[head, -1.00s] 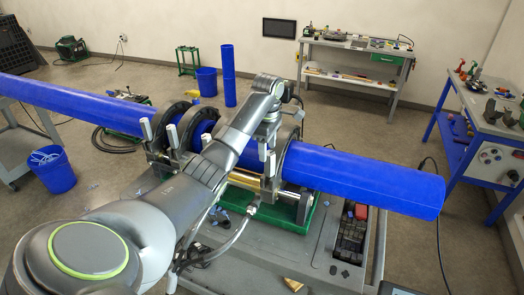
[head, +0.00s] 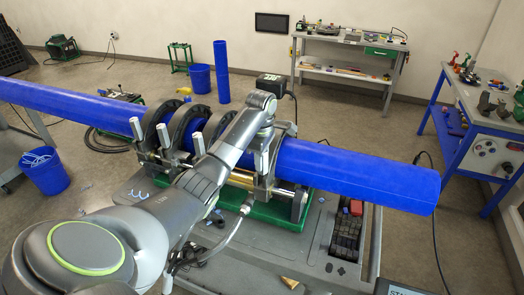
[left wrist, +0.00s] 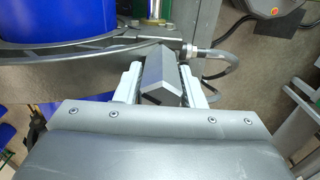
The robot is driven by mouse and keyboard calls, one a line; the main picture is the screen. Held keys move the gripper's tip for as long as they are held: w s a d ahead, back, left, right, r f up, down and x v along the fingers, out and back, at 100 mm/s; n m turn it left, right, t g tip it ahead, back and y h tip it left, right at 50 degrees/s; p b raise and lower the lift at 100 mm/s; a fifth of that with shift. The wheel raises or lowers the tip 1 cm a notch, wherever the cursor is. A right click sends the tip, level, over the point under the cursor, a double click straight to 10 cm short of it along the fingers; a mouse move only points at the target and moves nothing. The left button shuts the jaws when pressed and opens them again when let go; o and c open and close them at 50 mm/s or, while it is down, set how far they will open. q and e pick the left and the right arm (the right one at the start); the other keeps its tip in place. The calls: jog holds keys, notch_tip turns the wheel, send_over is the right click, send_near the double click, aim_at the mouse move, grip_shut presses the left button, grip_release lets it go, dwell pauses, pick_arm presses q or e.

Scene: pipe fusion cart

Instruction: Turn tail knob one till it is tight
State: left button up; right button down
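In the left wrist view a grey, flat-sided knob (left wrist: 160,78) stands between the two pale fingers of my left gripper (left wrist: 160,72). The fingers lie close along both its sides and appear shut on it. In the head view my left arm reaches across the cart to the right-hand clamps, and my left gripper (head: 264,130) points down there; its fingertips and the knob are largely hidden by the arm. The blue pipe (head: 345,172) lies in the dark clamps (head: 157,128). Other silver clamp knobs (head: 198,144) stand upright left of my arm. My right gripper is not in view.
A hose fitting (left wrist: 190,50) and hose lie just beside the knob. The grey cart top (head: 250,265) is mostly clear in front, with a black tray (head: 347,232) at right. A blue bucket (head: 45,170) and a blue-legged bench (head: 480,120) stand to the sides.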

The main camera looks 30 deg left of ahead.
pick_arm(q)
jog(key=c, duration=0.6)
jog(key=shift+o, duration=0.2)
jog(key=shift+w+d+r+m, duration=0.1)
jog(key=shift+d+m, duration=0.05)
jog(key=shift+m, duration=1.35)
jog(key=shift+m, duration=0.4)
jog(key=shift+w+m, duration=0.1)
jog(key=shift+m, duration=1)
jog(key=m, duration=0.2)
jog(key=shift+d+r+m, duration=0.1)
jog(key=shift+m, duration=0.2)
jog(key=shift+w, duration=0.1)
jog(key=shift+m, duration=0.4)
